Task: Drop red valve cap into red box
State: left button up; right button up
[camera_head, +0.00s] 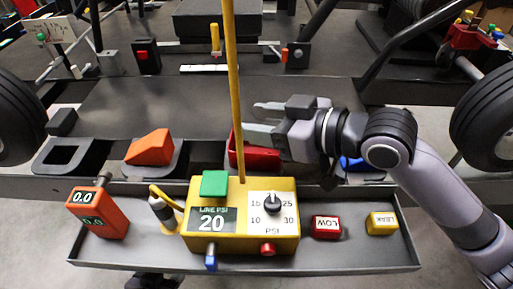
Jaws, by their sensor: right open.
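The red box (262,158) sits on the stand's rear ledge, behind the yellow pressure unit. My right gripper (258,119) is over it, coming in from the right, with its two fingers apart and nothing visible between them. The gripper and a yellow pole hide part of the box, and I cannot see inside it. I cannot make out a loose red valve cap. A small red knob-like piece (268,249) shows on the front of the yellow unit, but I cannot tell if it is a cap. My left gripper is not in view.
The yellow unit (243,243) stands on the grey front tray (345,257), with an orange gauge (97,212) left and LOW (326,227) and LEAK (381,223) blocks right. The upright yellow pole (231,70) is close to my right fingers. A blue box (356,164) is partly behind my arm.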

jog(key=v, duration=0.7)
jog(key=shift+d, duration=0.1)
dwell(0.5)
